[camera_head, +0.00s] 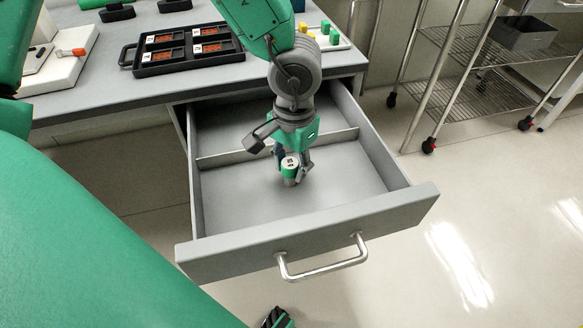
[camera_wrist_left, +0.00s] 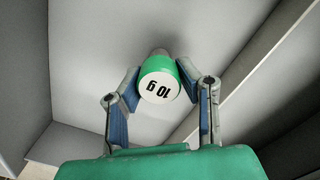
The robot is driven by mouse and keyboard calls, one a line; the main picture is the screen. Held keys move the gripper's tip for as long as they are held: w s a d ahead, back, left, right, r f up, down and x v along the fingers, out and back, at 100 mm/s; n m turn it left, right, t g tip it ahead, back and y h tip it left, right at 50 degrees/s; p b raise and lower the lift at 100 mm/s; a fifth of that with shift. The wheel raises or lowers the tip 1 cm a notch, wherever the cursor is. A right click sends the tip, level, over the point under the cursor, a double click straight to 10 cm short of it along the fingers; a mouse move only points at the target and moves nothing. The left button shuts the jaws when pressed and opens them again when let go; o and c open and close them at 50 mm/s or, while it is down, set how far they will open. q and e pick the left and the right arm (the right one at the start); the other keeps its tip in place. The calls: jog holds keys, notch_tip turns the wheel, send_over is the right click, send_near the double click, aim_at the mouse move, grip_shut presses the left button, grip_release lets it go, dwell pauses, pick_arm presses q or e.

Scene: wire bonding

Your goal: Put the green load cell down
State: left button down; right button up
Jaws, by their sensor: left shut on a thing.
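The green load cell (camera_head: 290,168) is a small cylinder with a green band and a white top. In the left wrist view the load cell (camera_wrist_left: 158,80) shows "10 g" on its white face. My left gripper (camera_head: 292,170) is shut on it, with blue-padded fingers on both sides (camera_wrist_left: 158,92). It is inside the front compartment of the open grey drawer (camera_head: 240,205), low over the drawer floor. I cannot tell whether its base touches the floor. My right gripper (camera_head: 278,318) shows only in part at the bottom edge of the head view.
A divider (camera_head: 225,157) splits the drawer, and a metal handle (camera_head: 322,268) is on its front. On the desk are a black tray (camera_head: 188,50) with labelled compartments and a white tray (camera_head: 335,42) with coloured pieces. A wire cart (camera_head: 480,75) stands at right.

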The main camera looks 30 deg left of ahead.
aim_at(297, 162)
pick_arm(q)
jog(key=shift+d, duration=0.6)
jog(key=c, duration=1.1)
grip_release()
jog(key=shift+d, duration=0.1)
jog(key=shift+c, duration=0.2)
jog(key=shift+a+f, duration=0.1)
jog(key=shift+a, duration=0.35)
jog(key=r+p, duration=0.1)
jog(key=r, duration=0.2)
jog(key=r+p, duration=0.2)
jog(key=r, duration=0.2)
jog(key=r+p, duration=0.2)
jog(key=r, duration=0.2)
jog(key=shift+w+d+r, duration=0.15)
jog(key=shift+w+d, duration=0.1)
jog(key=shift+d, duration=0.05)
jog(key=shift+a+r+p, duration=0.2)
jog(key=shift+r+p, duration=0.1)
jog(key=shift+r, duration=0.3)
pick_arm(e)
jog(key=r, duration=0.5)
jog(key=shift+d+r, duration=0.25)
jog(key=shift+r, duration=0.05)
pick_arm(q)
jog(key=shift+d, duration=0.15)
pick_arm(e)
jog(key=shift+d, duration=0.15)
